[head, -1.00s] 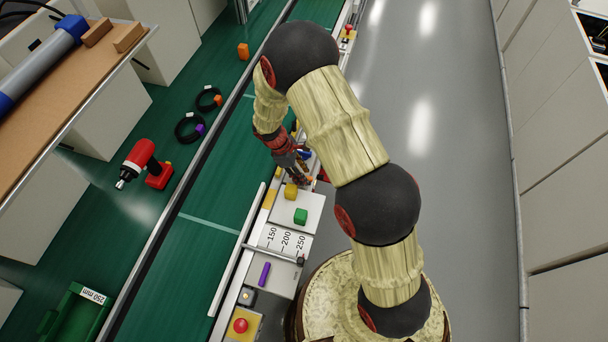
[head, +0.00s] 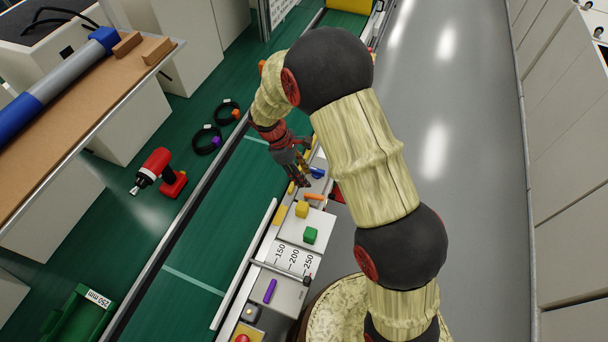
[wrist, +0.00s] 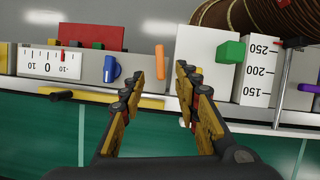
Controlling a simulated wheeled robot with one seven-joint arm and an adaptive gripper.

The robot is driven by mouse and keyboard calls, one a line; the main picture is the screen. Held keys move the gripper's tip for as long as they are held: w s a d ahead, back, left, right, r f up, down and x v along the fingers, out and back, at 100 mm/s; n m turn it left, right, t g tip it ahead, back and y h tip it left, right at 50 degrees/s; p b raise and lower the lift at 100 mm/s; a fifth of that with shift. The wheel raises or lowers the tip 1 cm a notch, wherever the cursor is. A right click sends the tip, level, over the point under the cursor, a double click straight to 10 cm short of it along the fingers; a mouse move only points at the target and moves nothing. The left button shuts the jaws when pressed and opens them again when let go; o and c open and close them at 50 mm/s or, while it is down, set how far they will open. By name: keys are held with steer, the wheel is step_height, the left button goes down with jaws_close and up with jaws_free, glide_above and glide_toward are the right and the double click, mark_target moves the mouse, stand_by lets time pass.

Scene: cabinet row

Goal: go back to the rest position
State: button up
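My gripper (head: 298,178) hangs above the narrow bench strip beside the green belt in the head view. In the wrist view my gripper (wrist: 160,90) has its two fingers spread wide, with nothing between the tips. Beyond the fingertips lie an orange bar (wrist: 159,61) and a blue knob (wrist: 111,69) on the strip.
A number scale (head: 288,259), a purple bar (head: 270,291) and a red button (head: 242,338) lie along the strip. A red drill (head: 160,172) and black cable rings (head: 207,139) lie on the green surface at left. The grey floor (head: 465,200) at right is clear.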

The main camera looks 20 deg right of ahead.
stand_by(0.3)
steer(key=s+d+r+m+t+y+b, duration=0.1)
steer(key=s+d+r+m+t+y, duration=0.1)
steer(key=s+r+m, duration=0.4)
steer(key=s+d+r+m+t+y+b, duration=0.1)
steer(key=s+r+m+t, duration=0.4)
steer(key=s+r, duration=1.2)
step_height(320, 180, up, 7)
steer(key=shift+s+d+r+m+t+y, duration=0.1)
steer(key=shift+s+d+m+t+y, duration=0.15)
steer(key=shift+d+m+y, duration=0.4)
